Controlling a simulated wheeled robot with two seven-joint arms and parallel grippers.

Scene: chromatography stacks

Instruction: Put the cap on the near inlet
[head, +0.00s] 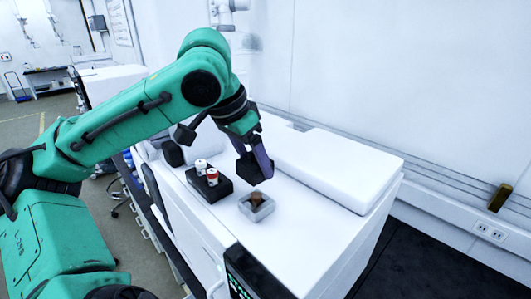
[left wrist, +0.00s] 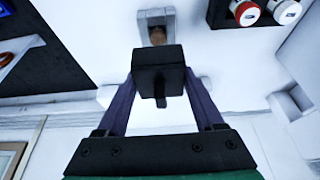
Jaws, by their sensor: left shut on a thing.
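My left gripper (head: 258,162) is shut on a black block with a short peg (left wrist: 157,75). The block, perhaps the cap, shows between the two dark purple fingers in the left wrist view. It is held above the white instrument top. My right gripper is not in view.
A small grey square holder (head: 265,211) with a brown piece (head: 256,198) inside sits on the white instrument (head: 310,230), just below the gripper in the head view. A long raised white cover (head: 335,170) lies to the right. A white wall stands behind.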

